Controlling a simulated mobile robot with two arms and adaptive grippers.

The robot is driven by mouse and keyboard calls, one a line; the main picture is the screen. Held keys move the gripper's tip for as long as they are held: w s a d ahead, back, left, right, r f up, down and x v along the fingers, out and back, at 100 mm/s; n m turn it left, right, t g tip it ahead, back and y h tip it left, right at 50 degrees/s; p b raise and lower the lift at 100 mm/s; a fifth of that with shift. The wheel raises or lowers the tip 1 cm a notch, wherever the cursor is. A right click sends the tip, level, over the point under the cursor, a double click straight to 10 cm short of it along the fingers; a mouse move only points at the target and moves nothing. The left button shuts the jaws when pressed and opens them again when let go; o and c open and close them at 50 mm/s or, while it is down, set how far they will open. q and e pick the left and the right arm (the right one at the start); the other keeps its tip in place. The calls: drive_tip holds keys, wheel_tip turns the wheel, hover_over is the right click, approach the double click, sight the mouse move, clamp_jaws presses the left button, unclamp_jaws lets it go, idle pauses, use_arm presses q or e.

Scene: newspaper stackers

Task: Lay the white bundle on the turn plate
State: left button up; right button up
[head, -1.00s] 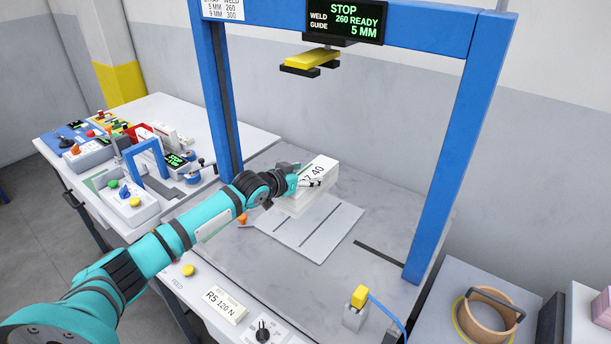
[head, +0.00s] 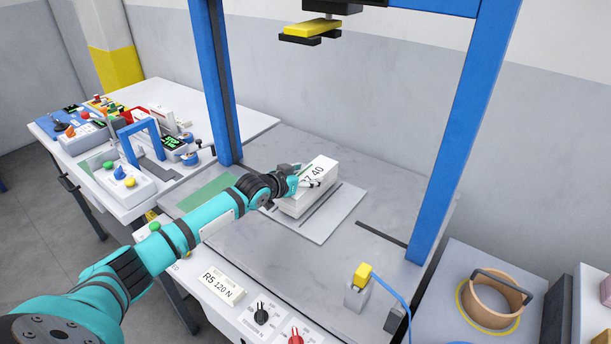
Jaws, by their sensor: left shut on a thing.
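The white bundle (head: 318,172), a block with "40" printed on its top, is over the back part of the turn plate (head: 324,230). The turn plate is a light grey slotted sheet on the grey table. The bundle's underside is at or very close to the plate; I cannot tell for sure whether it touches. My left gripper (head: 307,183) is shut on the bundle from its left side. The gripper and wrist hide part of the bundle's near left face. My right gripper is not in view.
A blue frame (head: 456,140) stands around the table, with a yellow-and-black head (head: 312,28) above. A yellow-topped post (head: 360,277) with a blue cable is at the front right. The left side table (head: 235,122) carries several controls.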

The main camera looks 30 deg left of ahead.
use_arm(q)
drive_tip(key=shift+f+b, duration=0.25)
drive_tip(key=shift+b, duration=0.1)
idle(0.6)
drive_tip(key=o, duration=1.8)
drive_tip(key=shift+s, duration=0.1)
drive_tip(key=shift+o, duration=0.2)
drive_tip(key=shift+f, duration=0.4)
drive_tip(key=v, duration=1.2)
drive_tip(key=shift+r, duration=0.3)
